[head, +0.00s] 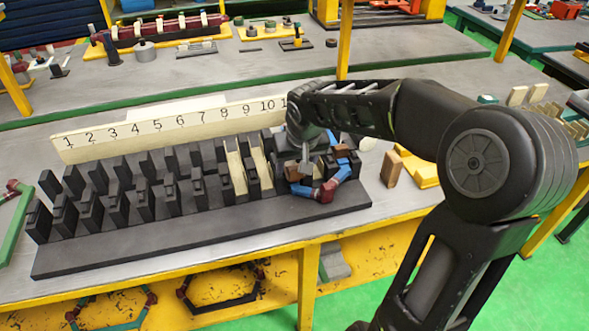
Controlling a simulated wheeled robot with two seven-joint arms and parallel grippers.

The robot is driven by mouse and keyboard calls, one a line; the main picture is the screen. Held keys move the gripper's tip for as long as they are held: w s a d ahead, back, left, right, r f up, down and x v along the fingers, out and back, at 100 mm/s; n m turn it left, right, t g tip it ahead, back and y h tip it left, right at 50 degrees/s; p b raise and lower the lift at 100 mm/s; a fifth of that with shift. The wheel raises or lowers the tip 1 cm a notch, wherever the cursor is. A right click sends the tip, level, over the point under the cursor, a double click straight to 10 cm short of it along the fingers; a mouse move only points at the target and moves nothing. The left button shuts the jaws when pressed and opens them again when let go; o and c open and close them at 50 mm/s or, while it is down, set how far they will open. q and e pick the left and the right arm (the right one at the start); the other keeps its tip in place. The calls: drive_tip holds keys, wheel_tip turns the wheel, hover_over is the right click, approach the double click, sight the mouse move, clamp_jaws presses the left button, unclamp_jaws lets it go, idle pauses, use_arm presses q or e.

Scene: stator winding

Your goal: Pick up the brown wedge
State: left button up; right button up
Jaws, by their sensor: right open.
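A brown wedge-like piece (293,171) shows low at the right end of the black slotted fixture (200,231), partly hidden by my right gripper. A separate tan-brown block (391,169) stands upright on the table, right of the fixture. My right gripper (306,164) points down over the fixture's right end, beside the brown piece, with its jaws open. The wrist hides part of this area, and I cannot tell whether the fingers touch the piece. A blue and dark-red coil (335,184) lies around the fixture's end slots, close to the gripper. My left gripper is out of view.
A cream number board (170,127) stands behind the fixture. Cream liners (236,170) sit in some slots. A yellow piece (424,174) lies right of the tan-brown block. Coils hang below the table's yellow front edge.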

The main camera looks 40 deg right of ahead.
drive_tip(key=shift+c, duration=0.2)
idle(0.3)
clamp_jaws()
idle(0.4)
